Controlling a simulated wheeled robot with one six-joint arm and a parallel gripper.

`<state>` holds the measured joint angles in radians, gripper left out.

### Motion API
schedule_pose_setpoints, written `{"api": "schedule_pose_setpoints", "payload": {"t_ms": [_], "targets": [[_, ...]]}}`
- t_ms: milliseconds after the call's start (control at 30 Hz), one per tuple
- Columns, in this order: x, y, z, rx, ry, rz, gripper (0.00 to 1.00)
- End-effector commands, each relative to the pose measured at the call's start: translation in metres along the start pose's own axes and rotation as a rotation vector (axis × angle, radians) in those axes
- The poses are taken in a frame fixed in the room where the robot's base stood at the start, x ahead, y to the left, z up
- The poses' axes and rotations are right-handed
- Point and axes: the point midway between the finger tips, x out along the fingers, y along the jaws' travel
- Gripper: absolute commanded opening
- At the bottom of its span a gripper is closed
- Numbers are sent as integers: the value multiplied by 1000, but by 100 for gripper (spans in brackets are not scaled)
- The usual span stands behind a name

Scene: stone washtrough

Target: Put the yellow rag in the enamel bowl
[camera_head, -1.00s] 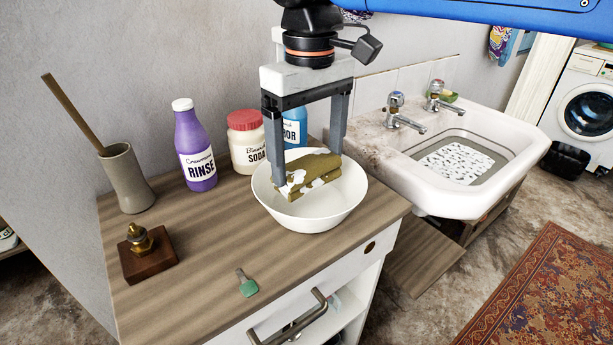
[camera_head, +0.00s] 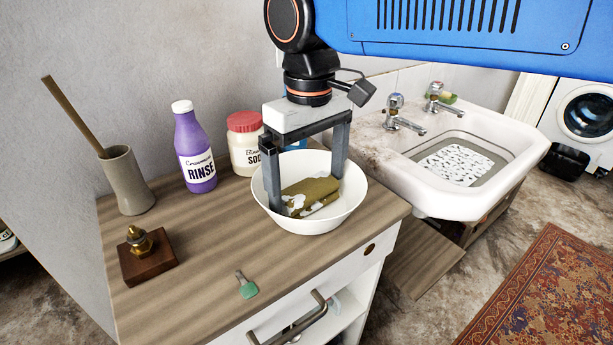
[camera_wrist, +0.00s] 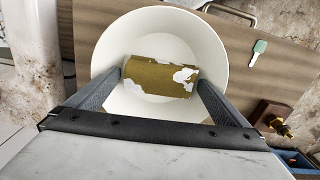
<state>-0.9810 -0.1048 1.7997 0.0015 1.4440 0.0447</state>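The yellow rag (camera_head: 312,194), a folded mustard bundle with white patches, is down inside the white enamel bowl (camera_head: 345,208), low near its floor. The bowl stands upright on the wooden counter. My gripper (camera_head: 307,194) points down into the bowl, with one finger at each end of the rag. In the wrist view the rag (camera_wrist: 160,77) lies across the bowl (camera_wrist: 213,45) between the fingertips of my gripper (camera_wrist: 160,78). The fingers are very close to its ends; I cannot tell whether they press on it.
Behind the bowl are a soda jar (camera_head: 243,145), a purple rinse bottle (camera_head: 193,150) and a partly hidden blue container. A brush holder (camera_head: 127,180), a brass fitting on a block (camera_head: 146,255) and a green-headed key (camera_head: 247,287) stand or lie left. The sink (camera_head: 400,165) is right.

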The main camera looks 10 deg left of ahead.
Motion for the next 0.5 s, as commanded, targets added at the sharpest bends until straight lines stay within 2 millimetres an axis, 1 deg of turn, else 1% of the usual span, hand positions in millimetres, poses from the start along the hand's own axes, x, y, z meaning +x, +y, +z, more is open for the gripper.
{"api": "schedule_pose_setpoints", "payload": {"t_ms": [167, 267, 367, 500], "targets": [[0, 0, 0, 0, 0, 0, 100], [-4, 0, 0, 0, 0, 0, 100], [-15, 0, 0, 0, 1, 0, 100], [-39, 0, -1, 0, 3, 0, 100]]}}
